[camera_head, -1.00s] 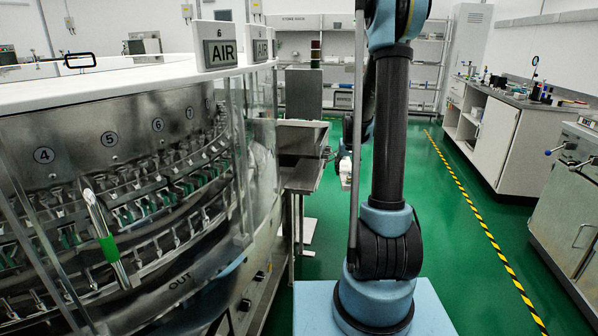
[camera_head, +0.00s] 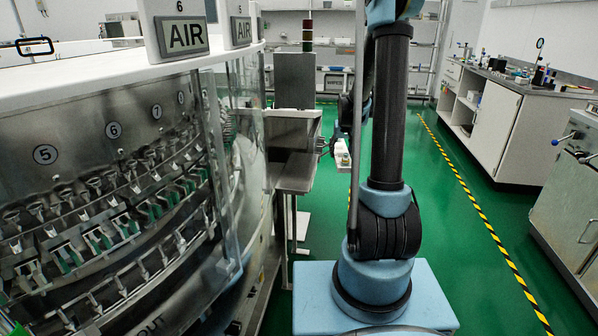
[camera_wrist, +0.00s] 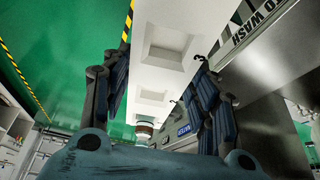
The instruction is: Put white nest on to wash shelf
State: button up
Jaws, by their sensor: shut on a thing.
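The white nest (camera_wrist: 150,105) is a long white block with a row of square recesses. In the wrist view it runs between the fingers of my gripper (camera_wrist: 161,75), which is shut on it. In the head view the nest (camera_head: 342,153) shows small beside my arm, held in the air just right of a metal shelf unit. The wash shelf (camera_wrist: 238,65) is grey metal with a "TO WASH" label, close to the right of the nest in the wrist view. In the head view the shelf unit (camera_head: 297,172) stands at the end of the washer; its label is not readable there.
The rotary washer (camera_head: 110,185) with numbered stations fills the left side. A bench (camera_head: 500,125) and a metal cabinet (camera_head: 575,190) stand on the right. Green floor (camera_head: 440,240) with a striped line is clear between. A grey box with a signal light (camera_head: 307,35) stands behind the shelf.

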jog(key=shift+a, duration=0.4)
jog(key=s+a+r+n+g+y, duration=0.1)
jog(key=a+r+n+y, duration=0.15)
jog(key=a+n, duration=0.45)
jog(key=s+a+r+n+g+y, duration=0.1)
jog(key=a+r+n, duration=0.25)
jog(key=a, duration=0.55)
send_near(297, 169)
jog(key=shift+n, duration=0.45)
jog(key=shift+x, duration=2.9)
jog(key=shift+w+d, duration=0.1)
jog(key=shift+w, duration=0.05)
jog(key=o, duration=1.2)
